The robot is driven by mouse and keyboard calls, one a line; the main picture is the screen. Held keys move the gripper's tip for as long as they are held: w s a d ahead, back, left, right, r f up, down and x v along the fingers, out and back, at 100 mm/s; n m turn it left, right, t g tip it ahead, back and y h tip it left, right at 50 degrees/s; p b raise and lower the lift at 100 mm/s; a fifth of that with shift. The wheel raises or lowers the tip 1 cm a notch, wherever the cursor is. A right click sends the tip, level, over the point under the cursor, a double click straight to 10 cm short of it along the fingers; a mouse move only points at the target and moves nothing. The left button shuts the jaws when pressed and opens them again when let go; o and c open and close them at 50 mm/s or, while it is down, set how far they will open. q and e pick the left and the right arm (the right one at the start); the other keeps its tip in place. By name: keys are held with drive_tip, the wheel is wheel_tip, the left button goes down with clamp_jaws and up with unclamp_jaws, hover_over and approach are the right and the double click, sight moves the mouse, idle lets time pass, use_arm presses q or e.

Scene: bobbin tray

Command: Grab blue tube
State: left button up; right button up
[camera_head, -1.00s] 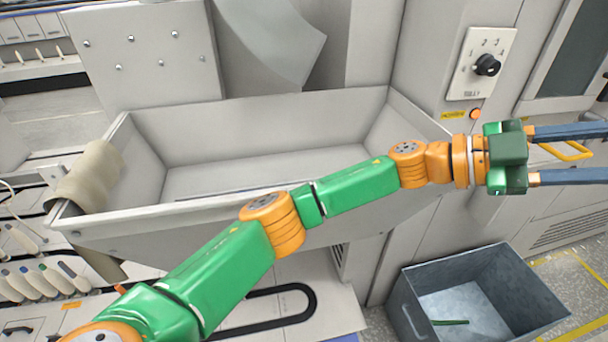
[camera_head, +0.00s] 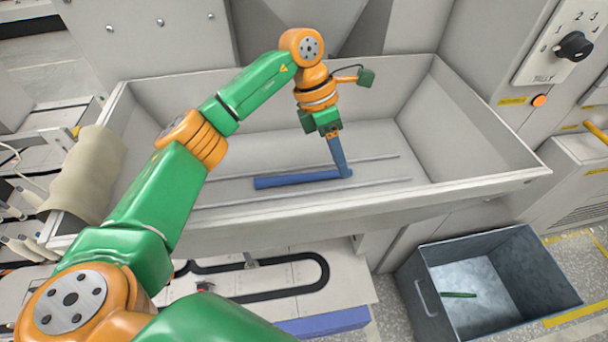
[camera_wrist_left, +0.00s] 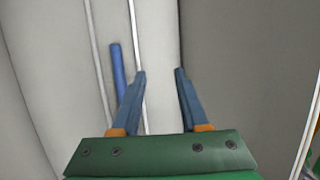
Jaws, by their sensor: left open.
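The blue tube (camera_head: 290,180) lies on the floor of the grey tray (camera_head: 480,187), roughly along its length. My left gripper (camera_head: 344,172) points down into the tray at the tube's right end; from the head, its fingers overlap each other. In the left wrist view the gripper (camera_wrist_left: 160,72) is open with nothing between its fingers. There the tube (camera_wrist_left: 118,68) lies outside the left finger, which partly hides its lower end. Whether finger and tube touch, I cannot tell. My right gripper is not in view.
Thin raised ridges (camera_head: 400,181) run along the tray floor. The tray's right side is clear.

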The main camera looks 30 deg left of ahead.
sight(291, 176)
use_arm(q)
drive_tip(key=a+f+y, duration=0.1)
drive_tip(key=a, duration=0.2)
drive_tip(key=a+f+y, duration=0.1)
drive_tip(key=a+y, duration=0.1)
drive_tip(key=a, duration=0.1)
drive_tip(key=a+f+y, duration=0.1)
drive_tip(key=a, duration=0.3)
drive_tip(key=f+p, duration=0.1)
drive_tip(key=f, duration=0.1)
drive_tip(key=s+f+p, duration=0.1)
drive_tip(key=shift+s+a+f+y, duration=0.1)
drive_tip(key=shift+s+f+y, duration=0.1)
drive_tip(key=shift+f+y, duration=0.15)
wheel_tip(291, 176, down, 3)
drive_tip(key=shift+w+a+r, duration=0.1)
drive_tip(key=shift+w, duration=0.05)
clamp_jaws()
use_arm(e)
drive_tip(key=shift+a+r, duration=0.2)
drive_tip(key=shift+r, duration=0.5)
